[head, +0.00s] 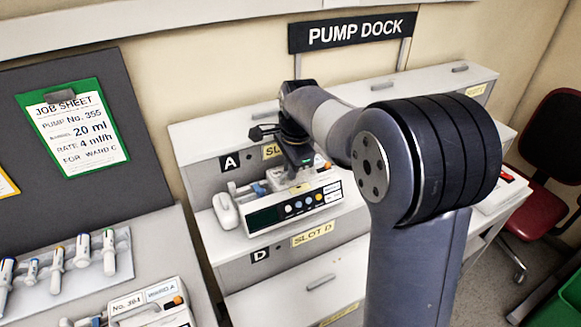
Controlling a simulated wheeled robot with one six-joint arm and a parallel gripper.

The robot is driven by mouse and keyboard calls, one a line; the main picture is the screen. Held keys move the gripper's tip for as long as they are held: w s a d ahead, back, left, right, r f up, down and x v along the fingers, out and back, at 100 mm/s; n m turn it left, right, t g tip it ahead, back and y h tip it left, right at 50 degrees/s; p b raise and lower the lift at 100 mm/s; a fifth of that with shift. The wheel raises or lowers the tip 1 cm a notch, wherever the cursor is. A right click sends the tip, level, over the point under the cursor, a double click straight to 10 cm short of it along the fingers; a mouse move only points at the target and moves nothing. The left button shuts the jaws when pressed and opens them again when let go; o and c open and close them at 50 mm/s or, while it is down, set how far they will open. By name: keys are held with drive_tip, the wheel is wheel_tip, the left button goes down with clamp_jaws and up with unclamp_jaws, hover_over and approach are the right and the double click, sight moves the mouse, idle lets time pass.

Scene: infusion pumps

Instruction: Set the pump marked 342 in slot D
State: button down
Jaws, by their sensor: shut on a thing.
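A white pump (262,218) with a dark screen and a row of coloured buttons is at slot D of the dock, behind the black D tag (260,254) and the yellow SLOT D label (313,234). A white rounded part shows at its left end. My gripper (297,172) is over the top of this pump and shut on it. I cannot read the pump's number, nor tell whether its base rests on the slot's shelf or hangs just above it.
Slot A (230,162) is behind the pump. My arm hides much of the dock's right side. Another pump (150,305) and a syringe rack (75,268) stand at lower left. A job sheet (75,130) names pump 355. A red chair (545,185) is at right.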

drive_tip(key=shift+f+b, duration=0.3)
drive_tip(key=shift+f, duration=0.1)
idle(0.6)
drive_tip(key=c, duration=1.4)
unclamp_jaws()
drive_tip(key=shift+f, duration=0.15)
wheel_tip(320, 180, up, 11)
drive_tip(key=s, duration=0.2)
drive_tip(key=shift+d+b, duration=0.35)
drive_tip(key=shift+d, duration=0.05)
drive_tip(key=shift+f, duration=0.2)
drive_tip(key=f, duration=0.3)
drive_tip(key=w+f, duration=0.1)
drive_tip(key=f, duration=0.3)
drive_tip(key=w+f, duration=0.1)
drive_tip(key=f, duration=0.2)
drive_tip(key=shift+a+f+p, duration=0.2)
drive_tip(key=shift+a+p, duration=0.2)
drive_tip(key=shift+r, duration=0.2)
